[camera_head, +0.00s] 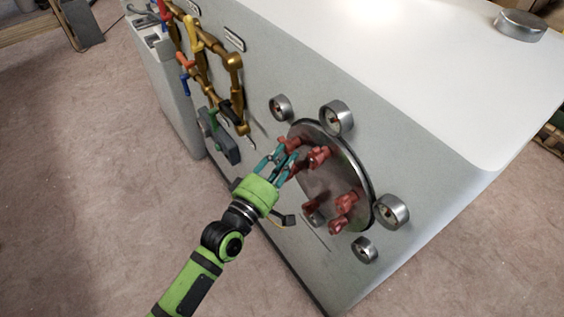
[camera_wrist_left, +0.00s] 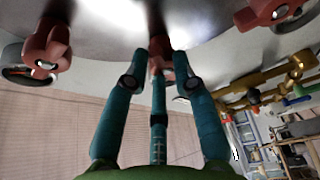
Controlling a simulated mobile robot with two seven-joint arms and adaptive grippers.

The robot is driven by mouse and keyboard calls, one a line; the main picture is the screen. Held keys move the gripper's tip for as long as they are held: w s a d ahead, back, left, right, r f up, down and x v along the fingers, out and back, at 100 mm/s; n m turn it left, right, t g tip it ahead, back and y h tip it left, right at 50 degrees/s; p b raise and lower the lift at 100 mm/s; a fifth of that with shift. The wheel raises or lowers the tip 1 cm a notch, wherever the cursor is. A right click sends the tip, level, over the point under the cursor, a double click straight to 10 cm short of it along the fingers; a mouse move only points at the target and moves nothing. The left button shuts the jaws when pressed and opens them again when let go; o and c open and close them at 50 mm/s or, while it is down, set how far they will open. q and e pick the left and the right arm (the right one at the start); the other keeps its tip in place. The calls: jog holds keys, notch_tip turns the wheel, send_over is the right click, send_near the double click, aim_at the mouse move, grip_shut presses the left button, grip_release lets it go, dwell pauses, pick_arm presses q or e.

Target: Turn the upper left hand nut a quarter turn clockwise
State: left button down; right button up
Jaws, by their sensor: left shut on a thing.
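The round metal hatch plate (camera_head: 325,180) is on the grey side panel and bears several red wing-like nuts. The upper left nut (camera_head: 291,144) is at the plate's left upper edge. Another red nut (camera_head: 319,156) is just right of the fingers. Two more, a nut (camera_head: 346,202) and a nut (camera_head: 337,227), are lower on the plate. My right gripper is out of view.
Round metal fittings surround the plate, including one above (camera_head: 337,117) and one at right (camera_head: 391,211). Brass pipework (camera_head: 234,85) with coloured handles and a dark grey box (camera_head: 218,138) are left of the plate. The carpet (camera_head: 80,180) at left is clear.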

pick_arm(q)
jog(key=shift+w+a+f+m+g+h+b, duration=0.35)
jog(key=shift+m+h+b, duration=0.95)
jog(key=shift+m+b, duration=1.6)
jog(key=shift+w+f+m+g+h+b, duration=0.2)
jog(key=shift+f+m+g+h+b, duration=0.35)
jog(key=shift+m+h+b, duration=2.15)
jog(key=shift+w+a+f+m+g+y+b, duration=0.1)
jog(key=shift+w+a+f+m+g+b, duration=0.3)
jog(key=shift+m+b, duration=2.7)
jog(key=shift+s+d+r+m+p, duration=0.1)
jog(key=shift+d+m+p, duration=0.05)
jog(key=shift+m+p, duration=1)
jog(key=c, duration=1.1)
grip_release()
jog(key=shift+o, duration=0.3)
jog(key=shift+d, duration=0.1)
jog(key=shift+r, duration=0.1)
